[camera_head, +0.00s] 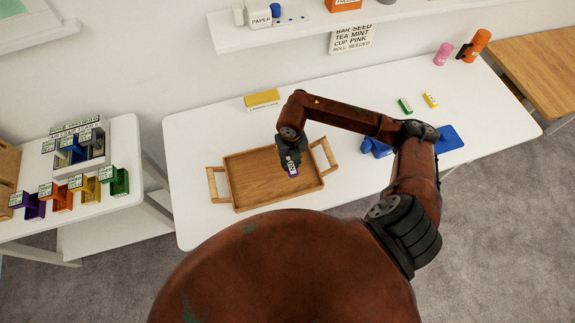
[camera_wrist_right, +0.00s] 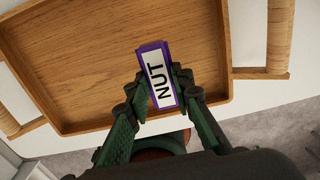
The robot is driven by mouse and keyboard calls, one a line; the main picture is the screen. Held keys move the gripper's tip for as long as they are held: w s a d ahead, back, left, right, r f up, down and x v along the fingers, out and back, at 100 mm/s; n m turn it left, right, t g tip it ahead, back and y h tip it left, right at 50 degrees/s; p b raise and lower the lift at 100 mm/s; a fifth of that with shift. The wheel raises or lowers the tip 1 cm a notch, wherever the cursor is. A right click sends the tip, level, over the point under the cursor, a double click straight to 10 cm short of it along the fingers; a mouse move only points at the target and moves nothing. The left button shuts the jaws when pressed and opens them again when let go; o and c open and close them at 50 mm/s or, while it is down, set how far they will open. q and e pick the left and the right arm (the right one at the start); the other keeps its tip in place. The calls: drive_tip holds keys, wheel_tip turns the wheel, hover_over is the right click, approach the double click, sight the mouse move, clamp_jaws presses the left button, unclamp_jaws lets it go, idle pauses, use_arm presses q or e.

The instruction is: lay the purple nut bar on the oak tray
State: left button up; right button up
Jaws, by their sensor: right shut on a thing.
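The purple nut bar (camera_wrist_right: 158,75) has a white label reading NUT. My right gripper (camera_wrist_right: 158,88) is shut on it, with a finger on each side. In the head view the bar (camera_head: 292,171) shows below my right gripper (camera_head: 291,163), over the right half of the oak tray (camera_head: 245,180). The tray is wooden with a raised rim and a handle at each end. It fills much of the right wrist view (camera_wrist_right: 75,60). I cannot tell whether the bar touches the tray floor. The tray floor looks otherwise empty. My left gripper is not in view.
A yellow box (camera_head: 262,98) lies behind the tray. A green bar (camera_head: 405,106) and a yellow bar (camera_head: 431,100) lie on the white table (camera_head: 350,85) to the right, near a blue object (camera_head: 449,138). Coloured holders (camera_head: 119,181) stand on the left table.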

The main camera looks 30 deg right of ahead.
drive_tip(key=shift+w+a+f, duration=0.2)
drive_tip(key=shift+w+f, duration=0.8)
drive_tip(key=shift+f, duration=1.8)
drive_tip(key=shift+f, duration=0.15)
drive_tip(key=o, duration=1)
wheel_tip(320, 180, up, 12)
drive_tip(key=shift+r, duration=0.2)
